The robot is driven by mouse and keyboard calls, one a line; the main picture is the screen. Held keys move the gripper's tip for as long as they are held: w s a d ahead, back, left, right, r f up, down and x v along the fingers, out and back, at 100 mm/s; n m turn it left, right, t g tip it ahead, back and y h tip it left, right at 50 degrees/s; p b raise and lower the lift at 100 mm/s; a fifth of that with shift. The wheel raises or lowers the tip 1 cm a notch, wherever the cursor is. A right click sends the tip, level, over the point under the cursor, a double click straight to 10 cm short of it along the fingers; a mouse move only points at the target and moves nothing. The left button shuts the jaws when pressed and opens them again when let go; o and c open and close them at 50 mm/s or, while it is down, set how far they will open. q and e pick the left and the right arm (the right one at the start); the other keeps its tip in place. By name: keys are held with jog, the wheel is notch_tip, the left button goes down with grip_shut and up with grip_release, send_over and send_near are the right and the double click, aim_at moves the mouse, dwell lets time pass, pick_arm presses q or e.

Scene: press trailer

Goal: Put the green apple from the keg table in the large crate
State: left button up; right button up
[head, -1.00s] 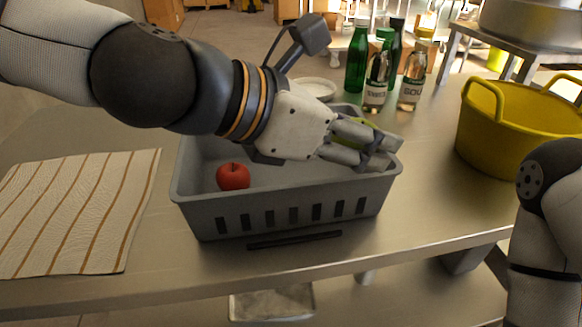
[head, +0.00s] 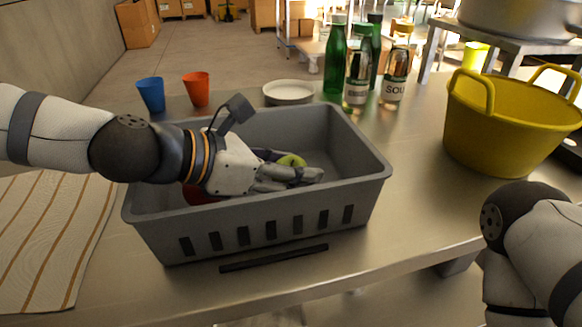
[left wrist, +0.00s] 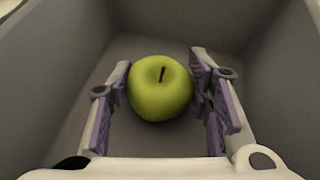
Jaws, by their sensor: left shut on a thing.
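The green apple (head: 291,161) is inside the grey large crate (head: 375,185), held low between the fingers of my left gripper (head: 290,176). In the left wrist view the green apple (left wrist: 160,88) sits between the two purple-padded fingers, with the crate's floor and walls around it. I cannot tell whether it touches the floor. My left gripper is shut on it, reaching in over the crate's left side. My right arm shows at the lower right, but its gripper is out of view.
A red apple (head: 197,195) lies in the crate, mostly hidden by my left arm. A striped cloth (head: 45,235) lies left. A blue cup (head: 151,94), a red cup (head: 196,89), a white plate (head: 288,92) and several bottles stand behind. A yellow tub (head: 505,125) stands right.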

pick_arm(q)
jog(key=shift+f, duration=0.25)
jog(key=o, duration=1.2)
jog(key=shift+r, duration=0.15)
jog(key=shift+a+r, duration=0.1)
jog(key=shift+r, duration=0.2)
jog(key=p+v, duration=0.3)
jog(key=v, duration=0.8)
jog(key=shift+s+a+r+p, duration=0.1)
jog(key=shift+s+a+p, duration=0.15)
jog(key=shift+a+p, duration=0.1)
pick_arm(e)
jog(key=w+r+t, duration=0.2)
jog(key=w+r, duration=0.2)
jog(key=w, duration=0.1)
jog(key=shift+r, duration=0.35)
jog(key=shift+s, duration=0.1)
